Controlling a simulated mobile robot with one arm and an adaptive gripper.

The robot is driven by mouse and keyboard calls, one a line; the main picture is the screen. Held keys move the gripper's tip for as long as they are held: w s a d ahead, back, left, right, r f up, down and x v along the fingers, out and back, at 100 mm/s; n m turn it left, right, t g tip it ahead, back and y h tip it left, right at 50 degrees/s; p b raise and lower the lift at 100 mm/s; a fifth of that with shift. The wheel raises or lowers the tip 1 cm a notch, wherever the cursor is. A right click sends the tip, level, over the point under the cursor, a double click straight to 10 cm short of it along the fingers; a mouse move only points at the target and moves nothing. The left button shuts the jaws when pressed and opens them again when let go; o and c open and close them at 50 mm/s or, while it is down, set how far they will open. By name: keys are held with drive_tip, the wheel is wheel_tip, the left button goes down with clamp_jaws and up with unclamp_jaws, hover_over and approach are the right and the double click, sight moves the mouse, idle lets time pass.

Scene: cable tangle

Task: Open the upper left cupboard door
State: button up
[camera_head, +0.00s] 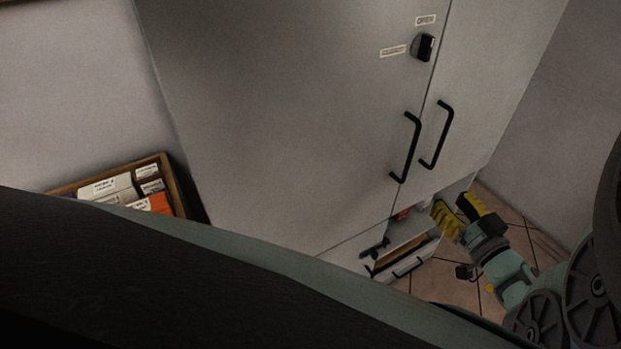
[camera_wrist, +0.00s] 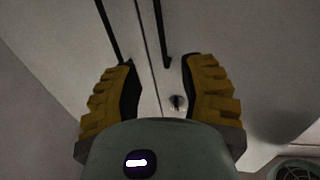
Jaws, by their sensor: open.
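The grey cupboard's upper left door (camera_head: 280,110) is shut against the upper right door (camera_head: 490,90). Its black bar handle (camera_head: 408,147) stands near the seam. A black knob (camera_head: 426,47) sits on the left door above the handle, beside an OPEN label. My gripper (camera_head: 452,207), with yellow fingers, is open and empty, below the handles in the head view. In the wrist view my gripper (camera_wrist: 160,75) has the door seam between its fingers. That view looks upside down, so the left door's handle (camera_wrist: 161,35) is right of the seam, near the knob (camera_wrist: 178,102).
The upper right door's handle (camera_head: 439,135) is close beside the left one. Below, a drawer (camera_head: 405,255) appears pulled out. A wooden tray of boxes (camera_head: 177,185) stands left of the cupboard. Tiled floor (camera_head: 520,225) and a wall (camera_head: 575,130) lie to the right.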

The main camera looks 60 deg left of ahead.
sight(411, 157)
drive_tip(key=shift+p+x, duration=0.6)
drive_tip(key=shift+x, duration=7.3)
drive_tip(key=shift+o, duration=0.3)
drive_tip(key=shift+s, duration=0.2)
clamp_jaws()
